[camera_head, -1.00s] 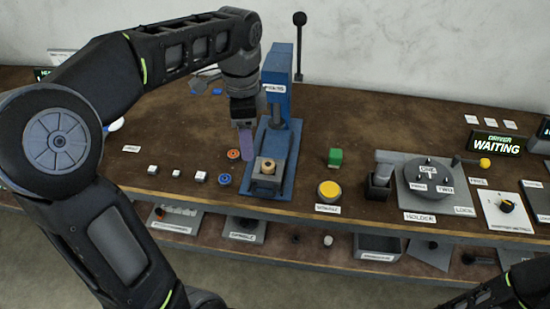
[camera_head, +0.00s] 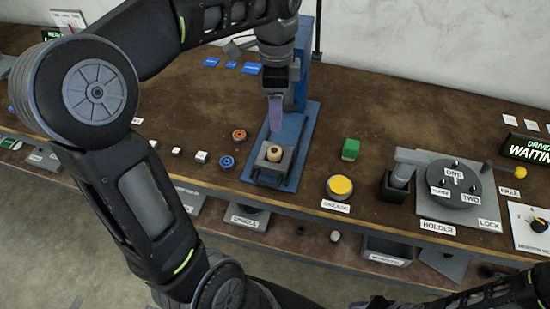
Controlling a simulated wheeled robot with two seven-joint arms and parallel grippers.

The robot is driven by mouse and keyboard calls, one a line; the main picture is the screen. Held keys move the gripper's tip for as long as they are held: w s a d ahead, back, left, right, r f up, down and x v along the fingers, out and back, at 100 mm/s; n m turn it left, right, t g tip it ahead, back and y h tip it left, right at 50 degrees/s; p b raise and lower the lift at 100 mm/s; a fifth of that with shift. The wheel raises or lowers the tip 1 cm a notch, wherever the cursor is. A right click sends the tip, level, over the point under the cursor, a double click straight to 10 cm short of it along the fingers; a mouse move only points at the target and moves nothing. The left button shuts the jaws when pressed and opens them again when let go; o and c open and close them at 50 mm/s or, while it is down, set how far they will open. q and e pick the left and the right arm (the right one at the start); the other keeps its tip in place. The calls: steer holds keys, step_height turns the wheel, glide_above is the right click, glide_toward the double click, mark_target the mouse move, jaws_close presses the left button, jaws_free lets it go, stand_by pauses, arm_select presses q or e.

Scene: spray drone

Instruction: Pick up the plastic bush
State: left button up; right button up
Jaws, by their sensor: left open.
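A small beige cylinder (camera_head: 275,153), which looks like the plastic bush, sits upright in the grey seat of the blue press (camera_head: 304,150). My left gripper (camera_head: 275,122) points down just above and behind it, in front of the press column. Its purple-grey fingers are seen edge-on, open, with nothing visible between them. The fingertips appear apart from the bush, though the exact gap is hard to judge. My right arm shows at the bottom right; its gripper is not visible.
An orange ring (camera_head: 239,135) and a blue ring (camera_head: 227,162) lie left of the press. A green block (camera_head: 350,149), yellow button (camera_head: 339,187) and grey holder (camera_head: 459,190) with a round turntable stand to the right. The press column rises close behind the gripper.

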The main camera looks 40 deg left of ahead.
arm_select(q)
steer(key=b, duration=0.5)
glide_above(275, 151)
step_height(275, 151, down, 6)
steer(key=shift+w, duration=0.1)
steer(key=shift+r, duration=0.1)
steer(key=shift+d, duration=0.1)
steer(key=shift+f, duration=1.3)
step_height(275, 151, down, 5)
steer(key=shift+f+p, duration=0.1)
steer(key=shift+p, duration=0.35)
steer(key=shift+c, duration=0.3)
